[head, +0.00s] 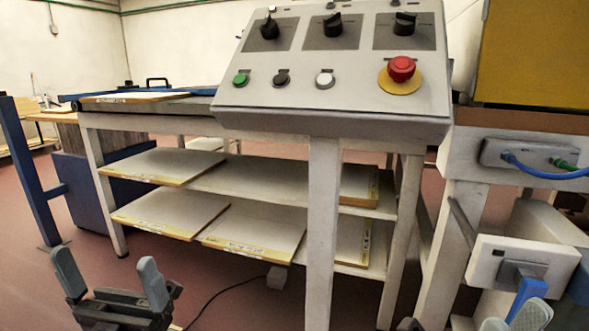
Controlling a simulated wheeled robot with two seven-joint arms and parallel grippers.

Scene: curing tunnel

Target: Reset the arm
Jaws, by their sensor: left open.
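My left gripper (110,280) is at the lower left, with its two grey fingers upright and wide apart. It is open and nothing is between the fingers. It is in front of the shelf table and touches nothing that I can see. Grey finger parts of my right gripper (512,322) show at the bottom right edge, below a white box.
A grey control panel (340,122) with knobs, buttons and a red emergency stop (401,68) stands in the centre. Behind it, a white shelf table (270,182) holds several flat boards. A white socket box (522,264) is at the right. Floor is free at the lower left.

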